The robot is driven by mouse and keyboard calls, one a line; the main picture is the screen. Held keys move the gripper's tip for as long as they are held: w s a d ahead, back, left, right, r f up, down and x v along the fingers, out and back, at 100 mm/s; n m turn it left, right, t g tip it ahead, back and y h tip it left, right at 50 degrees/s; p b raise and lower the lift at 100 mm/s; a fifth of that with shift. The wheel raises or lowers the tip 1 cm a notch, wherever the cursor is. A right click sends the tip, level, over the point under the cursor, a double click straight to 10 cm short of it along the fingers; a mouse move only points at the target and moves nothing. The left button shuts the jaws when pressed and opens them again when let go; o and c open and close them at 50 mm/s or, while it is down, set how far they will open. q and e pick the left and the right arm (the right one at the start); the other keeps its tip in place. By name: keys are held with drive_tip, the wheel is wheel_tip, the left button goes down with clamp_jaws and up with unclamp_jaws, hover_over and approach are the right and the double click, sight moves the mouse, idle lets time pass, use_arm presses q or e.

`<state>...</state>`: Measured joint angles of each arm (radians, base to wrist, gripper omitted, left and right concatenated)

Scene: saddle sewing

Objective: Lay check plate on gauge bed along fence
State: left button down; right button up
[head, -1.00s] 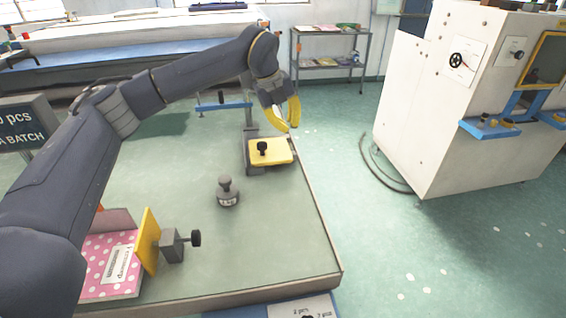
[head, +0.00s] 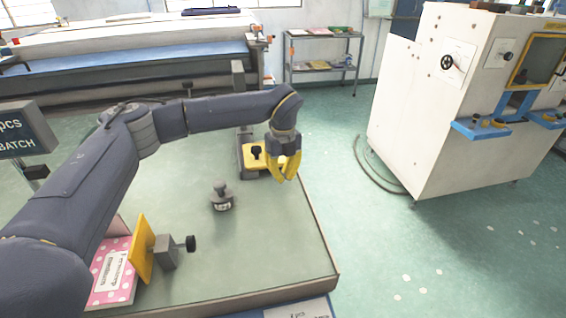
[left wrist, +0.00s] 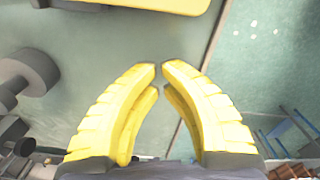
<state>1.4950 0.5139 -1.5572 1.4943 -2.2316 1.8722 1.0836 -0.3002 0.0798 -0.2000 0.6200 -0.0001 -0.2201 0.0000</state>
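A flat yellow plate with a black knob (head: 251,172), which looks like the check plate, lies on a grey base, apparently the gauge bed (head: 240,168), at the table's far right. A grey upright edge, probably the fence, runs along its left side. The plate's right part is hidden behind my left gripper (head: 286,180). In the left wrist view the yellow plate (left wrist: 150,4) shows at the top edge, apart from the fingertips. My left gripper (left wrist: 159,68) has its fingertips nearly together with nothing between them. My right gripper is not in view.
A grey knobbed weight (head: 222,200) stands mid-table. At the near left, a yellow upright board (head: 142,250) with a grey block and black knob stands beside a pink dotted piece (head: 124,282). The table front (head: 260,265) is clear. A white machine (head: 430,120) stands beyond the table.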

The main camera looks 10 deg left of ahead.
use_arm(q)
drive_tip(key=shift+f, duration=0.85)
drive_tip(key=shift+w+a, duration=0.7)
drive_tip(key=shift+w, duration=0.1)
drive_tip(key=shift+w+a+r, duration=0.1)
drive_tip(key=shift+w+a, duration=0.5)
drive_tip(key=shift+w, duration=0.15)
drive_tip(key=shift+w+a, duration=0.8)
drive_tip(key=shift+w, duration=0.15)
drive_tip(key=shift+s+d, duration=0.1)
